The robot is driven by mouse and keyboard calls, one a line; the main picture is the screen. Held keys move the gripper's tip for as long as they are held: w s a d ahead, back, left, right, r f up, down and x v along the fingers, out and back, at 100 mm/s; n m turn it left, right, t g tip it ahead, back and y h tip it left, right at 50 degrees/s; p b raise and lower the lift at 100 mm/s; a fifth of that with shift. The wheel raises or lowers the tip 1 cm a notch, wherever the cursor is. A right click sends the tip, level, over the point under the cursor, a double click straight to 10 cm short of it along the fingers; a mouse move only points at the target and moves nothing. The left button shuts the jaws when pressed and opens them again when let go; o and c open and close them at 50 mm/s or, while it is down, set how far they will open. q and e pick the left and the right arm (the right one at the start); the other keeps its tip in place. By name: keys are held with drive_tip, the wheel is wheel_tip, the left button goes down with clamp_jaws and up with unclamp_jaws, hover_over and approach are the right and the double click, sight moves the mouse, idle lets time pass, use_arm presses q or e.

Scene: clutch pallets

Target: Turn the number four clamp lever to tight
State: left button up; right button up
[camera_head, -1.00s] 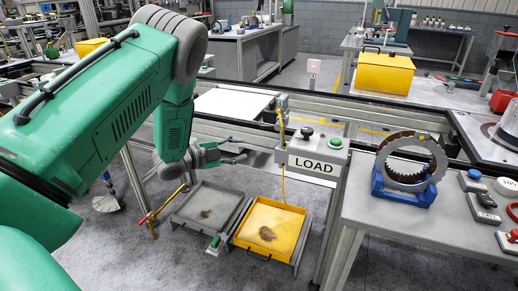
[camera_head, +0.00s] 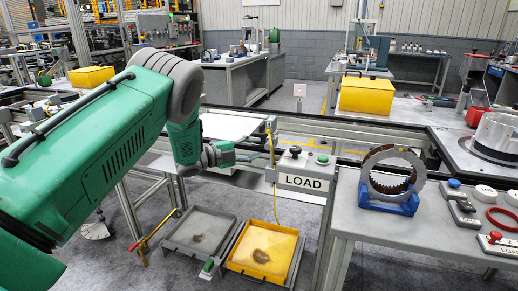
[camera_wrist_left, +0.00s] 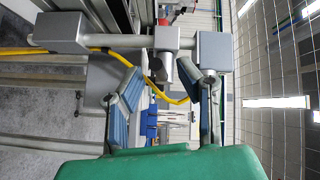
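My left gripper (camera_head: 255,150) is beside the upright grey fitting (camera_head: 270,130) at the left end of the LOAD box (camera_head: 305,171). In the left wrist view its two blue-padded fingers (camera_wrist_left: 168,95) are apart, with nothing clearly held between them. Just beyond the fingertips is a grey metal bar with square blocks (camera_wrist_left: 166,37) and a short dark-ended stem. A yellow hose runs behind it. No number four or tight mark can be read, so I cannot tell which part is the clamp lever. My right gripper is not in view.
A yellow tray (camera_head: 240,263) and a grey tray (camera_head: 174,240) sit low, below the gripper. A bench at right holds a ring in a blue cradle (camera_head: 388,205) and several small controls. A rail frame runs behind the LOAD box.

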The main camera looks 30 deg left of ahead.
use_arm(q)
drive_tip(key=shift+w+d, duration=0.15)
drive_tip(key=shift+w, duration=0.25)
drive_tip(key=shift+w+f, duration=0.15)
drive_tip(key=shift+w+a+f, duration=0.1)
drive_tip(key=shift+a+f, duration=0.05)
drive_tip(key=shift+a, duration=0.5)
drive_tip(key=shift+d, duration=0.3)
clamp_jaws()
drive_tip(key=shift+d, duration=0.25)
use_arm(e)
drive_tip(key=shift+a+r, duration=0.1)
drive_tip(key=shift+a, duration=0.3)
